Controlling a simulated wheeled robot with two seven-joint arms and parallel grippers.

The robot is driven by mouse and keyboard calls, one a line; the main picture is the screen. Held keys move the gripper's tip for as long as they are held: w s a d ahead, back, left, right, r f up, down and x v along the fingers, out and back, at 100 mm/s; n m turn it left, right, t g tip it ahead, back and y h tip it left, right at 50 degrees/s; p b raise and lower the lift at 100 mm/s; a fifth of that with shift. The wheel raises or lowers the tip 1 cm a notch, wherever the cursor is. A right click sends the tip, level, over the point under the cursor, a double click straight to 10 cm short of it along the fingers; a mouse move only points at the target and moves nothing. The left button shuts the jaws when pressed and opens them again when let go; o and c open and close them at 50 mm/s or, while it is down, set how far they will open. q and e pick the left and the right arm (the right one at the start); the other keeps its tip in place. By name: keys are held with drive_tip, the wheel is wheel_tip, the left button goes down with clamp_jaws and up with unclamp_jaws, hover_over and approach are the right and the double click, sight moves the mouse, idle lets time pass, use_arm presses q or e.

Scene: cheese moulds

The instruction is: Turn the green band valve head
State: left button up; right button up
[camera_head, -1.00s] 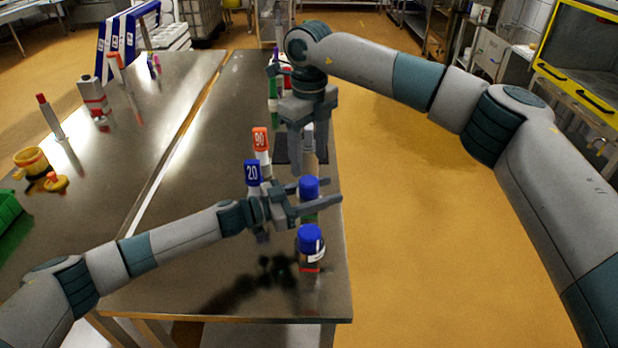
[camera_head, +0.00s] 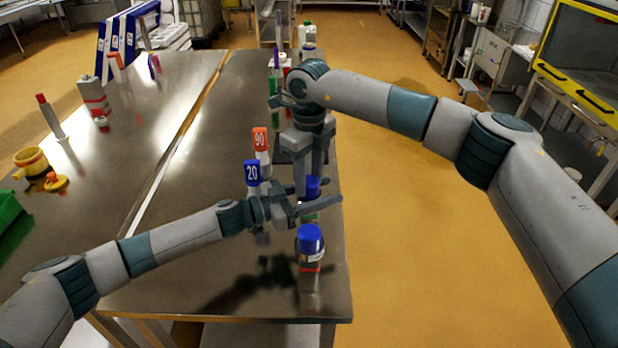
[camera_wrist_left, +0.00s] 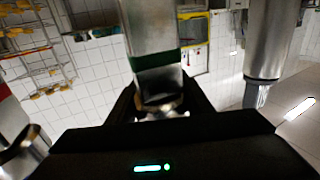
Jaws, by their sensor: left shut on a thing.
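The green band valve stands upright near the table's right edge, with its blue head (camera_head: 313,187) on top. Its green band (camera_wrist_left: 160,58) shows clearly in the left wrist view. My left gripper (camera_head: 310,205) is shut on the valve's body, below the blue head. My right gripper (camera_head: 307,188) points down from above, its fingers at the blue head. The fingers partly hide the head, and I cannot tell whether they touch it.
Another blue-capped valve with a red band (camera_head: 310,249) stands just in front of my left gripper. Several bottles stand behind my right gripper. The table's front left is largely clear.

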drive_tip(key=shift+c, duration=0.7)
drive_tip(key=shift+m, duration=0.3)
drive_tip(key=m, duration=0.3)
drive_tip(key=shift+w, duration=0.1)
drive_tip(key=m, duration=0.5)
drive_tip(key=shift+m, duration=0.3)
drive_tip(key=m, duration=0.4)
drive_tip(key=shift+m, duration=0.3)
drive_tip(key=m, duration=0.4)
drive_tip(key=o, duration=1)
